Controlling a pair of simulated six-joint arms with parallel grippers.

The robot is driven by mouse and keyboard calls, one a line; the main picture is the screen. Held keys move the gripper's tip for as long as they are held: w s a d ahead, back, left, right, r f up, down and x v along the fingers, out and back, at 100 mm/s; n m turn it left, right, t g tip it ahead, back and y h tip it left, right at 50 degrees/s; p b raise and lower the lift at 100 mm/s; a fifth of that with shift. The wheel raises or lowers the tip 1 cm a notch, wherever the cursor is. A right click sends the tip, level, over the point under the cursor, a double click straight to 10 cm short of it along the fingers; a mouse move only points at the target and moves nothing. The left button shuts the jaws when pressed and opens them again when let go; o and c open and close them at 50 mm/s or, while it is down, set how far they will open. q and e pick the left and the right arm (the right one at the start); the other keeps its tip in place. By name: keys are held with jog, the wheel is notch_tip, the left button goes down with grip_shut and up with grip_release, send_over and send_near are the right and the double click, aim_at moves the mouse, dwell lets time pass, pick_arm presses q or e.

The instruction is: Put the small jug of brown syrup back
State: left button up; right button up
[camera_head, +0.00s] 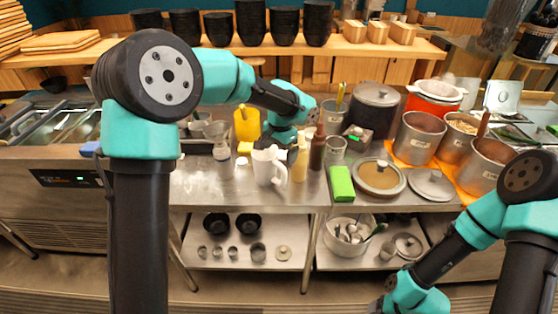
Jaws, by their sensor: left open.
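A white jug (267,167) with a handle on its right stands upright on the steel counter. Its contents are hidden, so I cannot tell whether it holds brown syrup. A dark brown bottle (317,152) stands to its right, with a pale bottle (299,164) between them. My left gripper (272,143) is open, just above and behind the white jug; its fingertips are small and partly hidden, and I cannot tell whether they touch anything. My right arm is at the lower right, and its gripper is out of the picture.
A glass carafe (220,148) and a yellow container (247,124) stand left of the jug. A green box (341,183), a lidded pan (380,177) and steel pots (419,138) crowd the right. The counter's front left (205,190) is clear.

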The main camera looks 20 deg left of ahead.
pick_arm(q)
notch_tip(320, 180, up, 6)
jog(key=shift+d+f, duration=0.1)
dwell(0.5)
jog(key=s+a+f+n+h, duration=0.1)
jog(key=s+a+f+h, duration=0.3)
jog(key=s+a+f, duration=1.4)
jog(key=s+d+f+n, duration=0.3)
jog(key=d+f, duration=0.3)
jog(key=f, duration=0.5)
jog(key=s+d+f+n, duration=0.3)
jog(key=s+d+f, duration=0.3)
jog(key=f, duration=0.4)
jog(key=shift+d+f+n, duration=0.4)
jog(key=shift+d, duration=0.1)
